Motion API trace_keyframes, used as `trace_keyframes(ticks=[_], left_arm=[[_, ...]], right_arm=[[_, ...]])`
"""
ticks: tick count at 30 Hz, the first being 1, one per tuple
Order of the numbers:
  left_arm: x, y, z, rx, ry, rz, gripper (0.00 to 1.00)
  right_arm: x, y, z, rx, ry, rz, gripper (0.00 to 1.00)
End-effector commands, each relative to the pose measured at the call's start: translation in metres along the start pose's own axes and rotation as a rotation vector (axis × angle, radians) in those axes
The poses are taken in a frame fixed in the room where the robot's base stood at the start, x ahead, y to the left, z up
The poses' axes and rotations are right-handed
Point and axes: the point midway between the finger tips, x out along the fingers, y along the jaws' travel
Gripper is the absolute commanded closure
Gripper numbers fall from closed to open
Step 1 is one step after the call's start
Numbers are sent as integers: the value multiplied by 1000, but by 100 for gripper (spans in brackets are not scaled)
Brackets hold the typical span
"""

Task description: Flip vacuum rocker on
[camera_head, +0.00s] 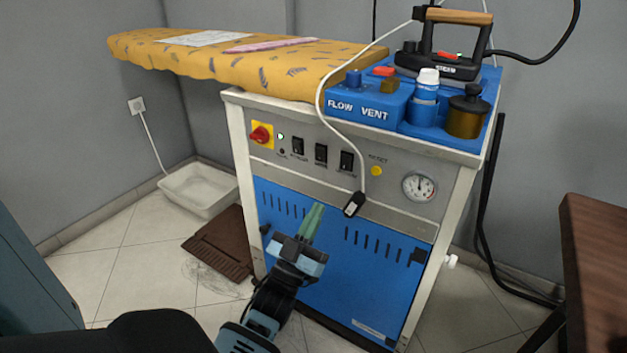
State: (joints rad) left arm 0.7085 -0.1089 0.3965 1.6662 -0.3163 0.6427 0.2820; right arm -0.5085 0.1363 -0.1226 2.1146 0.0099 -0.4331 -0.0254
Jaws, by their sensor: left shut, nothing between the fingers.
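The control panel (400,205) on the front of the ironing station carries several controls. Three black rocker switches sit in a row: a left one (298,145), a middle one (321,154) and a right one (346,161). Their labels are too small to read, so I cannot tell which is the vacuum rocker or how each is set. My left gripper (315,210) is shut and empty. In the picture its green fingertips are below the rockers, in front of the blue lower panel, apart from the switches. My right gripper is not in view.
A red rotary knob (261,135) on yellow is left of the rockers. A white cable hangs across the panel, ending in a black handset (354,204) near my fingertips. A yellow reset button (376,171) and a gauge (420,187) are to the right. A brown table (600,260) stands at right.

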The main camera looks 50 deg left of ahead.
Motion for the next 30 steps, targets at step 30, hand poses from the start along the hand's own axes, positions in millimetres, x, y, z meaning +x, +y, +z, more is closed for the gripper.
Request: trace_keyframes(ticks=[30], left_arm=[[93,0,29,0,-1,0,100]], right_arm=[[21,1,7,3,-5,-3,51]])
